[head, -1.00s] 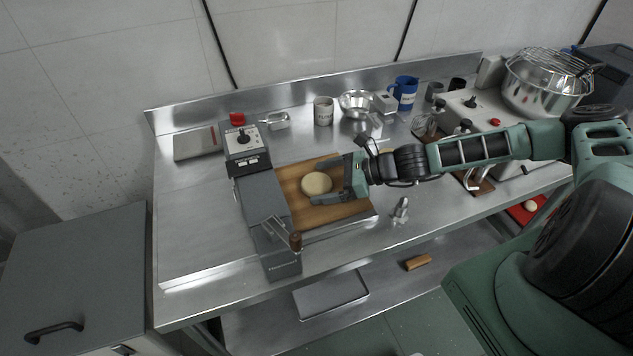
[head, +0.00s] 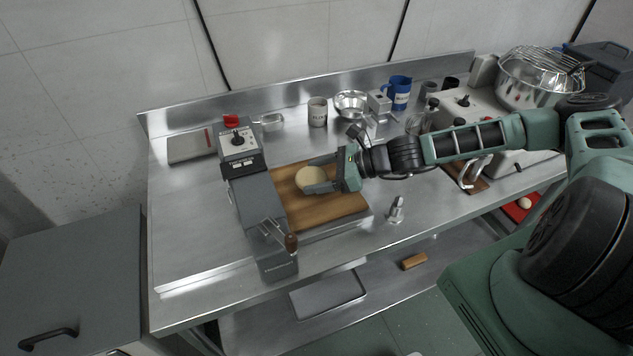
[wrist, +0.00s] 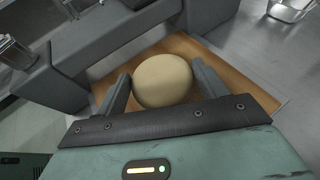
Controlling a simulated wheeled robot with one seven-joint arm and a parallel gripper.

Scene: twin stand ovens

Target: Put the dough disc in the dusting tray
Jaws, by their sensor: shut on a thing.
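The dough disc (head: 309,178) is pale, round and thick. It is at the wooden board (head: 330,205), near the board's back edge; whether it touches the board I cannot tell. My gripper (head: 321,175) comes in from the right and is shut on the disc. In the wrist view the disc (wrist: 163,80) sits between the two fingers of my gripper (wrist: 162,78). A shallow grey metal tray (head: 328,294) lies on the lower shelf. No label shows which thing is the dusting tray.
A grey roller machine (head: 262,210) with a crank handle stands left of the board. A small metal fitting (head: 396,210) stands to the right. A cup (head: 317,112), steel bowl (head: 351,104) and blue mug (head: 397,92) line the back.

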